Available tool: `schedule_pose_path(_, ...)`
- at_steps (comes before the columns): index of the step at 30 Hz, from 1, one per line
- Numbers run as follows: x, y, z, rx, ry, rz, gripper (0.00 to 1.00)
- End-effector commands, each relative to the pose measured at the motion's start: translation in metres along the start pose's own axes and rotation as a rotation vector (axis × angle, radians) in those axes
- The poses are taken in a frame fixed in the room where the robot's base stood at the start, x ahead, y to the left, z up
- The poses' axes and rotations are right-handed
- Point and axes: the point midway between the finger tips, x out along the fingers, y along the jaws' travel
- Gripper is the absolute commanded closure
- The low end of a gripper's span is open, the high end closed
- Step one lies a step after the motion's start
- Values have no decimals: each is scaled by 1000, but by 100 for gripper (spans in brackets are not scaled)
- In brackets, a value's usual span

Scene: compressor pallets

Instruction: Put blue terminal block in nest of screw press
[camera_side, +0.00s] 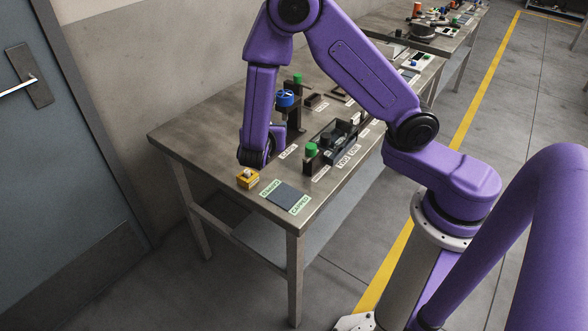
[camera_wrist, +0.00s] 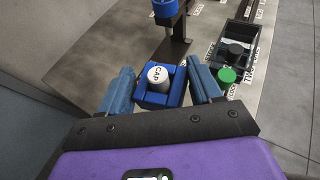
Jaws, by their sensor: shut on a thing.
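The blue terminal block (camera_wrist: 153,98) is between the two fingers of my gripper (camera_wrist: 162,88) in the wrist view. A white round piece marked CAP (camera_wrist: 158,74) sits in its top. My gripper is shut on the block. The screw press (camera_side: 294,117) has a dark frame and a blue handwheel (camera_side: 286,98); my forearm partly covers it in the side view. In the wrist view its post (camera_wrist: 181,28) rises just beyond the block. The nest is not clearly visible, and I cannot tell whether the block touches it. The side view hides the block and my fingertips.
A black tray (camera_side: 335,140) and a green-topped post (camera_side: 311,150) stand right of the press. The table's left end is clear.

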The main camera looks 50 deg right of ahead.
Motion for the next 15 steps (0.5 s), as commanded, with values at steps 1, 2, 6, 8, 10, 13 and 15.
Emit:
schedule_pose_path(1,0,-5,3,-4,0,13,66)
schedule_pose_path(2,0,-7,4,-7,0,20,66)
schedule_pose_path(6,-2,-18,8,-21,0,51,66)
schedule_pose_path(8,-3,-22,10,-26,0,62,66)
schedule_pose_path(10,-4,-25,11,-30,0,72,66)
schedule_pose_path(13,-4,-29,12,-34,0,82,66)
schedule_pose_path(15,-4,-30,12,-35,0,84,66)
